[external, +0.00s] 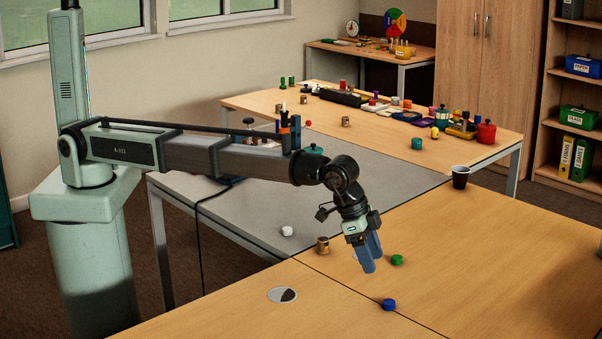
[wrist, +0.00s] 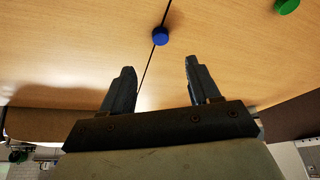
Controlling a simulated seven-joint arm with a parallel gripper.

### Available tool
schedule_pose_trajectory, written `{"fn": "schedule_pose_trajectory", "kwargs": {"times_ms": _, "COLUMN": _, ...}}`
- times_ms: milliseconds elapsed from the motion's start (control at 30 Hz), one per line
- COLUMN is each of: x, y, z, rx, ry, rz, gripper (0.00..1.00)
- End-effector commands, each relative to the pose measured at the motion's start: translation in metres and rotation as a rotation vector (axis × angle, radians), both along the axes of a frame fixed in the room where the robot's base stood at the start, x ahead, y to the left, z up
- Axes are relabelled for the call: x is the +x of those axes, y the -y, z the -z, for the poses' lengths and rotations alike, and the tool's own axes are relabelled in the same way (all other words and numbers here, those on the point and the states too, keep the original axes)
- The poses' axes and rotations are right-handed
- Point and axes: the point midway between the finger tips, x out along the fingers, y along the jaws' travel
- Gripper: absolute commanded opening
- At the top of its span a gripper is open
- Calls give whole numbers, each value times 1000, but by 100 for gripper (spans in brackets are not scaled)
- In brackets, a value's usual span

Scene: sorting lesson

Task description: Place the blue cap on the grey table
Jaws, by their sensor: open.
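The blue cap (external: 389,304) lies on the wooden table near its front, by the seam between two table tops. It also shows in the wrist view (wrist: 160,36), beyond the fingertips and between them. My gripper (external: 367,262) is open and empty, above the wooden table and up and left of the blue cap in the external view. Its two fingers show apart in the wrist view (wrist: 160,78). The grey table (external: 330,187) lies behind the wooden one, partly hidden by my arm.
A green cap (external: 397,260) lies on the wooden table, right of my gripper; a brass-coloured piece (external: 322,244) stands left of it. A white cap (external: 287,231) is on the grey table. A black cup (external: 460,177) stands at the back right. The wooden table's right side is clear.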

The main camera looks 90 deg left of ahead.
Motion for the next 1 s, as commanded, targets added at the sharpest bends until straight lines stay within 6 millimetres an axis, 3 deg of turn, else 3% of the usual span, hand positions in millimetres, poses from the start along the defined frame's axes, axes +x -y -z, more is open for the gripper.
{"fn": "schedule_pose_trajectory", "kwargs": {"times_ms": 300, "x": 20, "y": 6, "z": 50, "rx": 1, "ry": -3, "rz": -1, "gripper": 61}}
{"fn": "schedule_pose_trajectory", "kwargs": {"times_ms": 567, "x": 25, "y": 8, "z": 62, "rx": 0, "ry": -2, "rz": -2, "gripper": 61}}
{"fn": "schedule_pose_trajectory", "kwargs": {"times_ms": 1000, "x": 43, "y": 13, "z": 105, "rx": 0, "ry": -2, "rz": -2, "gripper": 61}}
